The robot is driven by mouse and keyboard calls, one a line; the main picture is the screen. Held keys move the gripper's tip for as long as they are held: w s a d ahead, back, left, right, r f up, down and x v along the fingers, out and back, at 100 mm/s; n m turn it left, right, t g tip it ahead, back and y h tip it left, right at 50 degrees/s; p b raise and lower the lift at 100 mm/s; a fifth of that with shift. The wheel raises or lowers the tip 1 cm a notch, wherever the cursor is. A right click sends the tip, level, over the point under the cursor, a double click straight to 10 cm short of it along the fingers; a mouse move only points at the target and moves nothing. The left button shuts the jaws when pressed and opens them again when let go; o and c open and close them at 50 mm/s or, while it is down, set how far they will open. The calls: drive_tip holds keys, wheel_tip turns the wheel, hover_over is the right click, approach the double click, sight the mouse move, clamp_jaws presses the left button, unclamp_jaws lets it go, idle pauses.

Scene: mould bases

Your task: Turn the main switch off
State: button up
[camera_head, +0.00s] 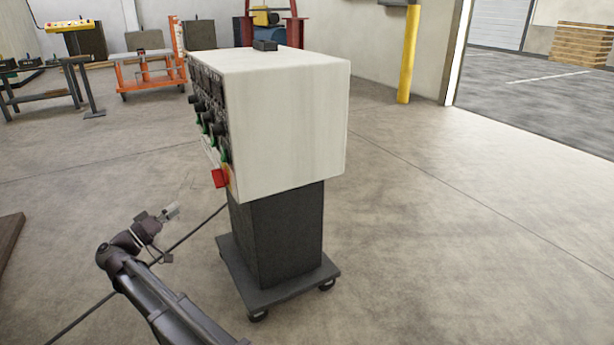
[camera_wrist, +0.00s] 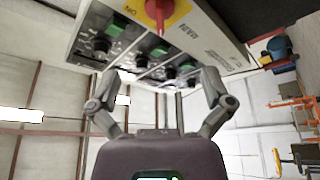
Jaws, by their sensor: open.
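The main switch is a red rotary handle (camera_wrist: 158,10) on a yellow plate, at the top edge of the wrist view and partly cut off. The words MAIN and ON show beside it. In the head view the red handle (camera_head: 219,178) sticks out from the lower front of a white control cabinet (camera_head: 290,120). My gripper (camera_wrist: 158,78) is open and empty, its two fingers spread wide below the panel in the wrist view. In the head view my gripper (camera_head: 171,211) is left of and below the switch, apart from it.
Black knobs with green bases (camera_wrist: 122,24) line the panel close to the switch. The cabinet stands on a dark wheeled pedestal (camera_head: 275,235). A cable (camera_head: 190,235) runs along the floor behind my arm. An orange cart (camera_head: 148,70) is farther back. Floor left of the cabinet is mostly open.

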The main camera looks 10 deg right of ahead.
drive_tip(key=s+d+f+n+g+y+p, duration=0.1)
drive_tip(key=s+d+f+g+y+p, duration=0.2)
drive_tip(key=d, duration=0.9)
drive_tip(key=d+f+n+g+y+p, duration=0.1)
drive_tip(key=d+f+g+y+p, duration=0.3)
drive_tip(key=d, duration=0.8)
drive_tip(key=s+d+r+g+y+p, duration=0.1)
drive_tip(key=s+d+r+y+p, duration=0.2)
drive_tip(key=r+p, duration=0.7)
drive_tip(key=s+d+r+g+y+p, duration=0.2)
drive_tip(key=s+d+r+p, duration=0.3)
drive_tip(key=r+p, duration=0.5)
drive_tip(key=s+p, duration=0.1)
drive_tip(key=p, duration=0.7)
drive_tip(key=shift+s+r+g+y, duration=0.2)
drive_tip(key=shift+g+y, duration=0.1)
drive_tip(key=shift+y, duration=0.1)
drive_tip(key=shift+d, duration=0.15)
idle(0.6)
